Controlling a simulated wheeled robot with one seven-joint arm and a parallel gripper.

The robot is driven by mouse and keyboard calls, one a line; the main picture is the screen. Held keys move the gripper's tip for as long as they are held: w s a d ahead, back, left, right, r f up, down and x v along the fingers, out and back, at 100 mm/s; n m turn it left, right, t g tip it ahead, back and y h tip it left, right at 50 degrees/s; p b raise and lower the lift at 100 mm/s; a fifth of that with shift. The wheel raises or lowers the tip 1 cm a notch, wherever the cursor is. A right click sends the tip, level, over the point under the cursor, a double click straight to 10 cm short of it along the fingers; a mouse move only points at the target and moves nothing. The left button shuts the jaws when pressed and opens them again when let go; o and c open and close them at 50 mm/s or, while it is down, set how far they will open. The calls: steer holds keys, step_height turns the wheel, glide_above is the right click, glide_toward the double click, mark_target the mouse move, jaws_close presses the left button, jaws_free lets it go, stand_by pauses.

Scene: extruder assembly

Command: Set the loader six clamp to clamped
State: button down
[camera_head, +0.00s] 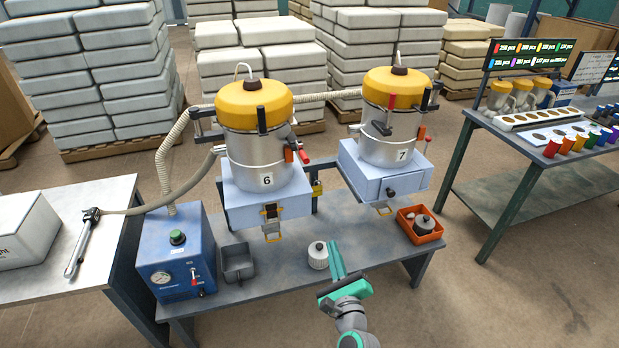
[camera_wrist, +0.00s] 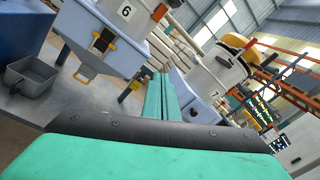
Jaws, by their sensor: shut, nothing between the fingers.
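Loader six (camera_head: 262,150) stands left on the bench, a steel hopper with a yellow lid on a pale blue box. A black toggle latch (camera_head: 270,211) is on the box front, with a yellow wire loop (camera_head: 271,232) hanging below. The latch (camera_wrist: 103,40) and loop (camera_wrist: 84,75) also show in the wrist view. A red-tipped lever (camera_head: 303,154) juts from the hopper's right side, and a black upright handle (camera_head: 261,119) stands by the lid. My gripper (camera_head: 335,246) is shut and empty, right of and below the latch, touching nothing visible. Its fingers (camera_wrist: 161,80) point between the loaders.
Loader seven (camera_head: 390,125) stands to the right. On the bench are a blue pump box (camera_head: 178,255), a grey bin (camera_head: 238,262), a ribbed white cap (camera_head: 318,256) close left of my gripper, and an orange tray (camera_head: 420,225). A hose runs left of loader six.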

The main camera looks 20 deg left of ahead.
steer(key=w+a+r+m+y, duration=0.2)
steer(key=w+a+r+y, duration=0.2)
steer(key=r, duration=0.5)
steer(key=shift+w+a+r+g, duration=0.15)
steer(key=shift+w+r+g, duration=0.2)
steer(key=shift+w, duration=0.3)
steer(key=shift+w+r, duration=0.1)
glide_toward(301, 151)
steer(key=w+a+f, duration=0.2)
steer(key=w+f, duration=0.1)
steer(key=w, duration=0.1)
steer(key=shift+s+a+r, duration=0.1)
steer(key=shift+s+r, duration=0.05)
steer(key=shift+r, duration=0.3)
